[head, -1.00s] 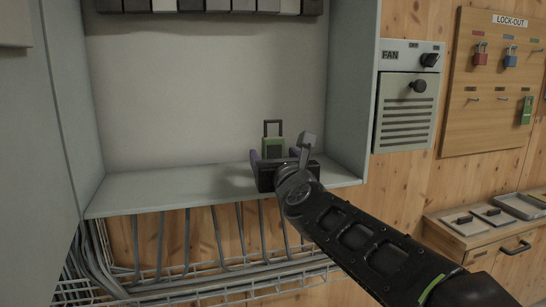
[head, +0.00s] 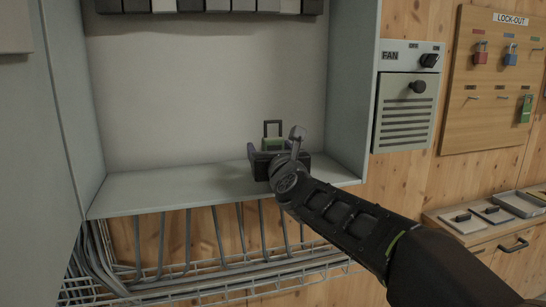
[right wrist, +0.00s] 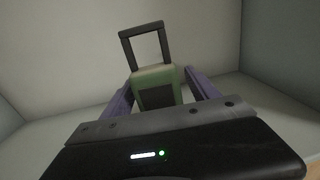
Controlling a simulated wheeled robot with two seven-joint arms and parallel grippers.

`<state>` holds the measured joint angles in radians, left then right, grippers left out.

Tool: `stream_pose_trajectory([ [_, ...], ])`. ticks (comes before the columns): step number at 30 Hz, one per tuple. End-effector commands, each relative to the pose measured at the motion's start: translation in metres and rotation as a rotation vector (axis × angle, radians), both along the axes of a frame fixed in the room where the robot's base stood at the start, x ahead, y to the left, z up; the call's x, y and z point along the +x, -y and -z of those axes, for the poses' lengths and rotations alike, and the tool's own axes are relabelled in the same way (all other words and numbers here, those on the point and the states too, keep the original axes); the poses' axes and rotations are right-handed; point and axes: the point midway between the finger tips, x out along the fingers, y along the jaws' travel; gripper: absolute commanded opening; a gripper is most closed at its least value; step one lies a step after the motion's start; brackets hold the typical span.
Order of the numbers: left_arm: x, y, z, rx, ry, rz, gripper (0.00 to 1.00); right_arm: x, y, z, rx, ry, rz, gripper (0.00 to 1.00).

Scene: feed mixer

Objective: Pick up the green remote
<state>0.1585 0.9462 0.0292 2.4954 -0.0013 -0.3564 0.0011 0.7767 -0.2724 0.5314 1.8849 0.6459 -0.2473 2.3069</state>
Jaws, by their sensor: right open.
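The green remote (head: 274,144) stands upright on the shelf inside the grey cabinet. It has a black loop handle on top and a dark front panel. In the right wrist view the green remote (right wrist: 156,85) is straight ahead, between the two purple fingers. My right gripper (head: 270,150) is open, with one finger at each side of the remote; I cannot tell whether they touch it. The gripper body hides the remote's lower part in both views. My left gripper is in neither view.
The shelf (head: 150,188) is bare to the left of the remote. The cabinet's right side wall (head: 350,90) stands close to my right arm. A row of grey and black blocks (head: 210,5) hangs above. A wire tray with cables (head: 200,260) runs below the shelf.

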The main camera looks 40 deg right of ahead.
Motion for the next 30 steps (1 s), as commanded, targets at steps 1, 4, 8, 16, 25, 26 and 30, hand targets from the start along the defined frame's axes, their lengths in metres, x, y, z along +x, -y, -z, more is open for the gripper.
stream_pose_trajectory([
  [1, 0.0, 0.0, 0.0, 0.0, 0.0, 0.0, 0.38, -0.0001, 0.0, 0.0, 0.0, 0.0, 0.0, 0.69],
  [4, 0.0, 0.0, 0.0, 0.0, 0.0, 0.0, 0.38, -0.0001, 0.0, 0.0, 0.0, 0.0, 0.0, 0.69],
  [8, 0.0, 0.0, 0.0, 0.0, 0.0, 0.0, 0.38, -0.0002, -0.0001, 0.0, 0.0, 0.0, 0.0, 0.65],
  [16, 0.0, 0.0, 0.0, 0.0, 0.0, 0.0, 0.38, -0.0002, 0.0, 0.0, 0.0, 0.0, 0.0, 0.43],
  [25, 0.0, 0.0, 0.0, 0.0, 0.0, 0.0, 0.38, -0.0002, 0.0, 0.0, 0.0, 0.0, 0.0, 0.18],
  [26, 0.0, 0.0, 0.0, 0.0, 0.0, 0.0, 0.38, -0.0002, 0.0, 0.0, 0.0, 0.0, 0.0, 0.16],
  [30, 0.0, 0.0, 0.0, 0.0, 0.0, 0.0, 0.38, -0.0002, 0.0, 0.0, 0.0, 0.0, 0.0, 0.04],
])
